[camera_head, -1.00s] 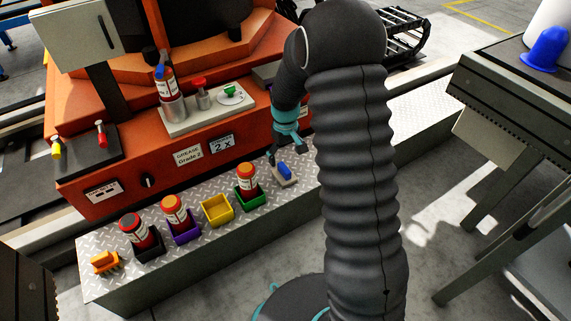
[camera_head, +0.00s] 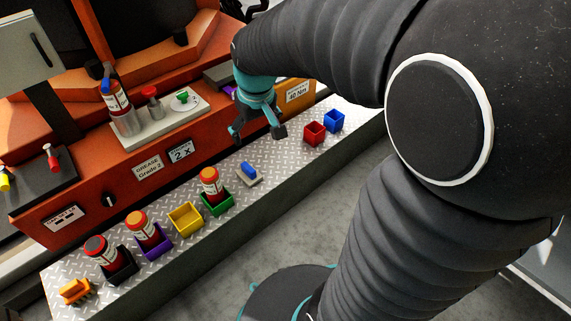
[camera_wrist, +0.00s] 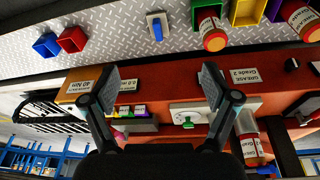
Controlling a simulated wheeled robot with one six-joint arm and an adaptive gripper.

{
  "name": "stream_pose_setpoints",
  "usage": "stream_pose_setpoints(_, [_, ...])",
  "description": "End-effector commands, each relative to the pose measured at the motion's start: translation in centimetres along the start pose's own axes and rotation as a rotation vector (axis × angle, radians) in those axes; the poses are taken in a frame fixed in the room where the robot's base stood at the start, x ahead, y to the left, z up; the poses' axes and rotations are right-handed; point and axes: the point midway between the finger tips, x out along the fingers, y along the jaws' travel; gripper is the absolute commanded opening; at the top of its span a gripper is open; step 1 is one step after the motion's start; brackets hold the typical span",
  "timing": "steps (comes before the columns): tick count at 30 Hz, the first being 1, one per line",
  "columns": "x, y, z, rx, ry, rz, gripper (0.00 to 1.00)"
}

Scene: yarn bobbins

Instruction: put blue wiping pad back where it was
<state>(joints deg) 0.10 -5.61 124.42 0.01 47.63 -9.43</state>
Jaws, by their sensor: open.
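The blue wiping pad (camera_head: 248,169) sits on a small light base (camera_head: 249,178) on the diamond-plate ledge, right of the green bin. In the wrist view the pad (camera_wrist: 157,30) lies beyond my fingertips, near the top middle. My gripper (camera_head: 258,134) is open and empty, above and behind the pad, near the orange machine front. In the wrist view its two fingers (camera_wrist: 160,82) stand wide apart with nothing between them. No contact between gripper and pad shows.
Green (camera_head: 218,204), yellow (camera_head: 186,218), purple (camera_head: 154,246) and black (camera_head: 123,266) bins stand left of the pad; all but the yellow hold bottles. An orange brush (camera_head: 76,291) lies at the left end. Red (camera_head: 314,133) and blue (camera_head: 334,121) bins stand right, with clear plate between.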

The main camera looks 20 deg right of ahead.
Motion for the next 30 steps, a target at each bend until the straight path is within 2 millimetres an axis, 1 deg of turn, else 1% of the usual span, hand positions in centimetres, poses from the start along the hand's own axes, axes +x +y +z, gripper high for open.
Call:
stream_pose_setpoints(1, [-1.5, -0.2, 1.1, 0.012, 0.025, 0.004, 0.87])
stream_pose_setpoints(3, [-3.1, -0.5, 2.7, 0.029, 0.054, 0.008, 0.87])
stream_pose_setpoints(5, [-4.3, -0.7, 4.1, 0.045, 0.078, 0.011, 0.87])
stream_pose_setpoints(9, [-6.7, -1.3, 7.5, 0.081, 0.134, 0.016, 0.87])
stream_pose_setpoints(12, [-7.9, -1.7, 9.9, 0.106, 0.173, 0.019, 0.87])
stream_pose_setpoints(15, [-8.7, -2.0, 12.1, 0.128, 0.207, 0.020, 0.87])
stream_pose_setpoints(18, [-9.1, -2.3, 13.7, 0.145, 0.232, 0.021, 0.87])
stream_pose_setpoints(21, [-9.3, -2.5, 14.7, 0.156, 0.248, 0.021, 0.87])
stream_pose_setpoints(24, [-9.3, -2.6, 15.2, 0.161, 0.254, 0.020, 0.87])
stream_pose_setpoints(30, [-9.3, -2.6, 15.2, 0.163, 0.254, 0.020, 0.87])
